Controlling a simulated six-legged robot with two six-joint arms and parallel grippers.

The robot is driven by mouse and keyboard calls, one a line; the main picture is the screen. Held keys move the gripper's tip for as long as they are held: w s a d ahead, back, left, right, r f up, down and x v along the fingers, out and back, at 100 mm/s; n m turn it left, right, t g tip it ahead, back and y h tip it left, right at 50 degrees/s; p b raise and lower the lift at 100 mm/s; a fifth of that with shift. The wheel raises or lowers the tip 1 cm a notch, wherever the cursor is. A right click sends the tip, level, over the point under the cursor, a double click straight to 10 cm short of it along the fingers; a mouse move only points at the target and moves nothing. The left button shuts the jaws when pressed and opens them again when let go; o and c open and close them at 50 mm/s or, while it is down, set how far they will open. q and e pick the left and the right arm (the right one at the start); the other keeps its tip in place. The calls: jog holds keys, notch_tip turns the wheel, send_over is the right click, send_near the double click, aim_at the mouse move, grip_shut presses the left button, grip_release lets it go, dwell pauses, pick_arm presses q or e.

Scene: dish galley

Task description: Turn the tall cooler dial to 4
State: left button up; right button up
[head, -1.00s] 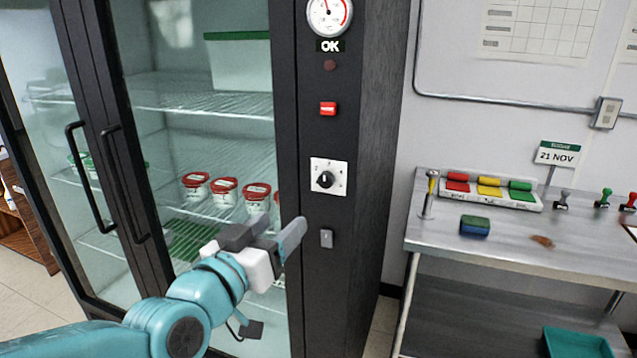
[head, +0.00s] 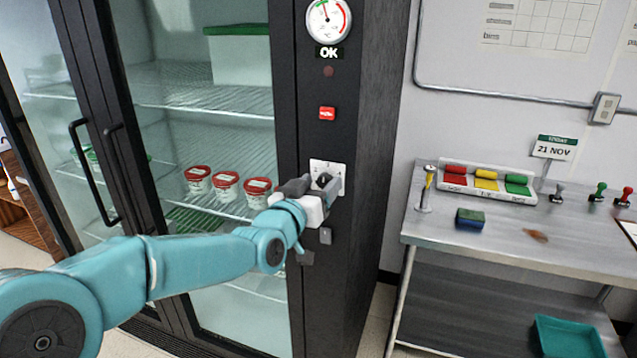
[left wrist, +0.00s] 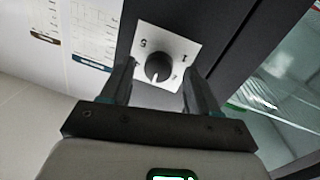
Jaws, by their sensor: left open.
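The tall cooler's dial is a black round knob (left wrist: 158,68) on a white square plate (head: 336,168), on the cooler's dark front post. In the left wrist view, its white pointer line points toward the gripper, and a 5 and a 1 are legible on the plate (left wrist: 165,42). I cannot tell which number the pointer marks. My left gripper (head: 318,184) is open in front of the dial and partly covers it in the head view. In the left wrist view the fingers (left wrist: 159,82) flank the knob; contact cannot be told. My right gripper is not in view.
The post also carries a gauge (head: 328,20), an OK label (head: 328,53), a red switch (head: 327,113) and a grey switch (head: 326,236). Glass doors with a long handle (head: 92,175) are left. A steel table (head: 490,240) stands right.

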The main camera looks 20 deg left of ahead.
pick_arm(q)
jog(key=shift+d, duration=0.1)
jog(key=c, duration=1)
jog(key=shift+c, duration=0.2)
jog(key=shift+f, duration=0.1)
